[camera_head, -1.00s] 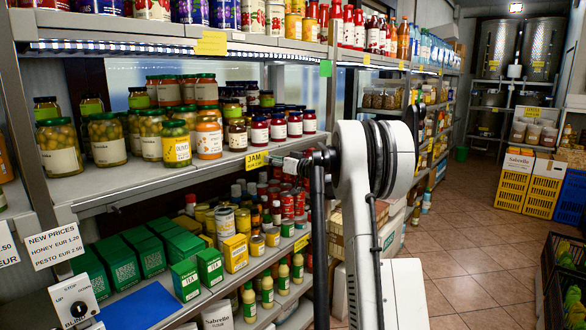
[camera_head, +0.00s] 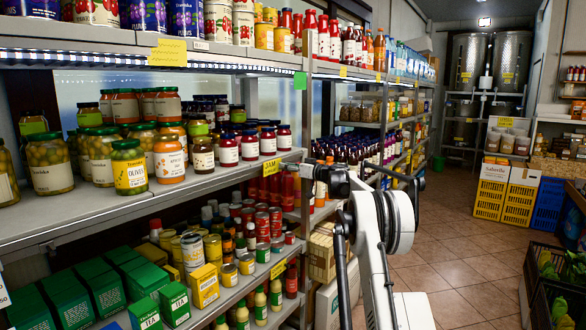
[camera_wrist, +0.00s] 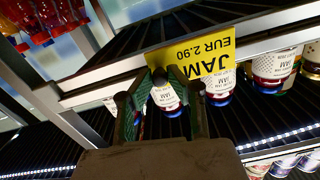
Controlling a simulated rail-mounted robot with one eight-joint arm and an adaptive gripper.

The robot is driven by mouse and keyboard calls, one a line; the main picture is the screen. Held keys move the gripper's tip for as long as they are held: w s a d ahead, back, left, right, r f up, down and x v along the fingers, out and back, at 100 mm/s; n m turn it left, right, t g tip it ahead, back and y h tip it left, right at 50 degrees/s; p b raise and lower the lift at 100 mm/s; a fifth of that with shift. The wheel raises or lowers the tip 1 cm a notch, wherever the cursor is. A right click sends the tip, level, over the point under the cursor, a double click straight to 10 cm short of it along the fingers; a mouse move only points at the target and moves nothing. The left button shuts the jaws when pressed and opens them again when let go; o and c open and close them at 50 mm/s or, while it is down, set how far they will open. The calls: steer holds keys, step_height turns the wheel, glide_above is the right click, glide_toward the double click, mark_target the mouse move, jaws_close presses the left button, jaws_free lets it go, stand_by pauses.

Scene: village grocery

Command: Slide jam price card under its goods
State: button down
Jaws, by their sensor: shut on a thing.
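The yellow jam price card (camera_head: 271,170) is at the front edge of the middle shelf, near its right end. In the wrist view the card (camera_wrist: 203,58) appears upside down and reads JAM, EUR 2.90. My gripper (camera_head: 290,169) is shut on the card's edge; its green-sided fingers (camera_wrist: 160,77) also show in the wrist view. The jam jars (camera_head: 250,146), dark red with white labels, stand on the shelf behind and above the card. Jars labelled JAM (camera_wrist: 270,70) also show in the wrist view. Exact contact with the shelf rail is unclear.
Olive jars (camera_head: 129,167) and an orange-filled jar (camera_head: 168,160) stand to the left on the same shelf (camera_head: 190,190). A shelf post (camera_head: 306,110) rises close to my gripper on the right. Cans and green boxes fill the lower shelf. The tiled aisle (camera_head: 455,245) is clear.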

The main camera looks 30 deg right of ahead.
steer(key=shift+d, duration=0.1)
steer(key=c, duration=1.6)
jaws_free()
steer(key=shift+c, duration=0.2)
steer(key=v, duration=1.2)
